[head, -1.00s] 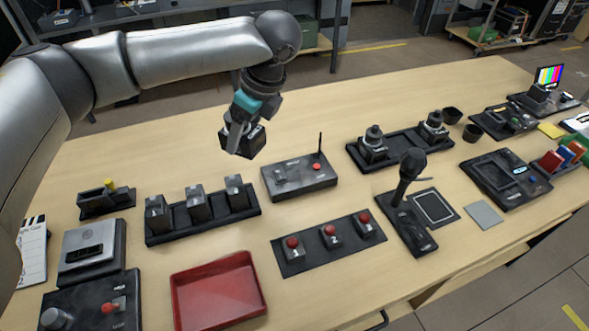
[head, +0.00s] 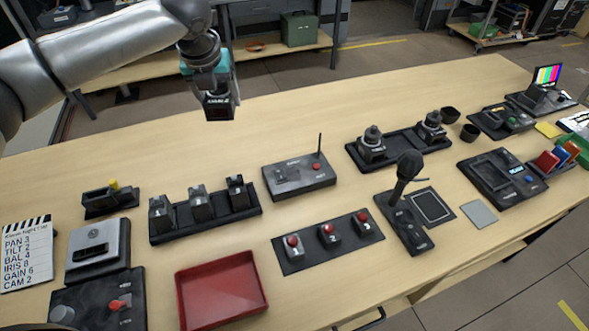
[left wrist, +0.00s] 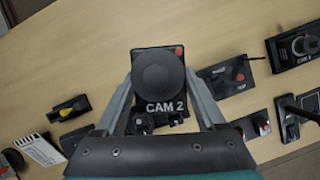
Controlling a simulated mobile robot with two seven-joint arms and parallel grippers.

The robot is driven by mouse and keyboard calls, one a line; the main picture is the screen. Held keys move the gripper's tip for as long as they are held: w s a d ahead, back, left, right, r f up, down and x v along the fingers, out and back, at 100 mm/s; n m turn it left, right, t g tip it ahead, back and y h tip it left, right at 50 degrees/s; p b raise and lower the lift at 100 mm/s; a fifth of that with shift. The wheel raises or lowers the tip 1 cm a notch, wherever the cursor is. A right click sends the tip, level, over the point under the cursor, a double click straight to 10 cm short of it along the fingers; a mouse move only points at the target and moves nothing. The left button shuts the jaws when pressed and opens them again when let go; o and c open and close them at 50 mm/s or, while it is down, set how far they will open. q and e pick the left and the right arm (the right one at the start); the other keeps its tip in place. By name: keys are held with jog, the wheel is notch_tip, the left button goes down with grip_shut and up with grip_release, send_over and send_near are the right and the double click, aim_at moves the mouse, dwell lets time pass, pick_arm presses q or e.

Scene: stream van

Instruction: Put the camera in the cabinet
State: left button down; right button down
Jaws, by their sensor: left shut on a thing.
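My left gripper (head: 217,92) is shut on a small dark camera (head: 219,108), held in the air above the back left of the table. In the left wrist view the camera (left wrist: 158,80) sits between the two fingers; it has a round black lens, the label CAM 2 and a red dot. A dark handle (head: 370,321) shows just below the table's front edge; I cannot tell whether it belongs to the cabinet. No cabinet shows clearly. My right gripper is not in view.
Two similar cameras (head: 371,147) stand in a dark tray. A black device with an antenna (head: 300,178), a microphone (head: 407,170), a row of red-button blocks (head: 328,237) and an empty red tray (head: 222,285) occupy the table. The table's back middle is clear.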

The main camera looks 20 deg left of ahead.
aim_at(235, 167)
pick_arm(q)
jog(key=shift+w+a+r+m, duration=0.2)
jog(key=shift+a+r+m, duration=0.1)
jog(key=shift+a+m, duration=0.1)
jog(key=shift+f, duration=0.15)
notch_tip(235, 167, down, 20)
jog(key=b, duration=0.3)
jog(key=shift+c, duration=2.2)
grip_release()
jog(key=o, duration=0.4)
jog(key=shift+o, duration=0.2)
